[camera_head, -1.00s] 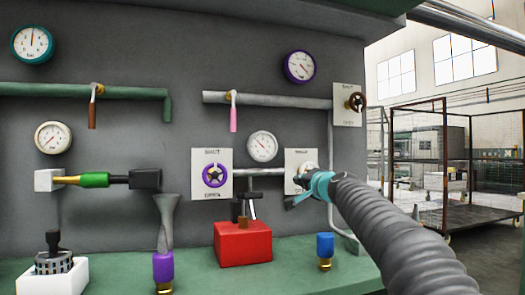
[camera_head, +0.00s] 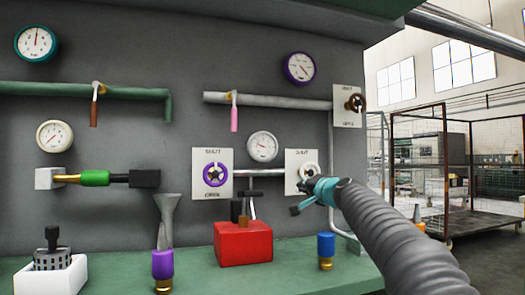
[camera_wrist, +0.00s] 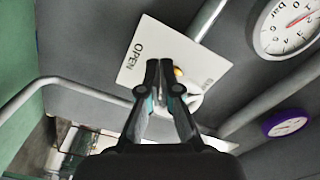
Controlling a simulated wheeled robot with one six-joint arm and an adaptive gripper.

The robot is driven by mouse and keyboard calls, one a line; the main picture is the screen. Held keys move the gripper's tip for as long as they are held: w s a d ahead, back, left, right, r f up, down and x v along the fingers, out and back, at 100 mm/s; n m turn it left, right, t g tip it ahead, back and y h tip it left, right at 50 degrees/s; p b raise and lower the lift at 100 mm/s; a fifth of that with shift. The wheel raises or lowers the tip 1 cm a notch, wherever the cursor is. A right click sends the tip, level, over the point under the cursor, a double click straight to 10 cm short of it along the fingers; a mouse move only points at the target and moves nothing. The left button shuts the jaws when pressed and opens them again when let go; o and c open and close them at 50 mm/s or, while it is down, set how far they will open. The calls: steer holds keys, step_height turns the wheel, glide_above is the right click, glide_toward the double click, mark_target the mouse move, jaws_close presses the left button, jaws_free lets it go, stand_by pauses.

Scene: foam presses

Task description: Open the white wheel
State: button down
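The white wheel (camera_head: 309,170) sits on a pale plate (camera_head: 291,157) on the grey wall, right of the purple wheel. My gripper (camera_head: 304,187) is at the wheel's lower edge in the head view. In the wrist view, the two dark fingers of my gripper (camera_wrist: 159,64) are close together in front of the plate (camera_wrist: 150,50), which reads "OPEN" along one edge. Part of the white wheel (camera_wrist: 194,101) shows behind the right finger, with a yellow spot near its middle. The fingers look shut, with no wheel rim clearly between them. They hide part of the wheel; contact is unclear.
The purple wheel (camera_head: 215,174) is to the left, and a brown wheel (camera_head: 355,103) is above right. Below are a red box (camera_head: 243,245) and a blue-topped fitting (camera_head: 326,246) on the green ledge. A pipe runs down beside the plate.

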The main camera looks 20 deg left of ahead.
steer(key=shift+w+d, duration=0.15)
steer(key=shift+d, duration=0.1)
steer(key=shift+f, duration=0.15)
steer(key=shift+a+f+b, duration=0.1)
steer(key=shift+f+b, duration=0.2)
steer(key=shift+b, duration=0.2)
steer(key=b+v, duration=0.4)
steer(key=v, duration=0.2)
steer(key=shift+a, duration=0.1)
stand_by(0.3)
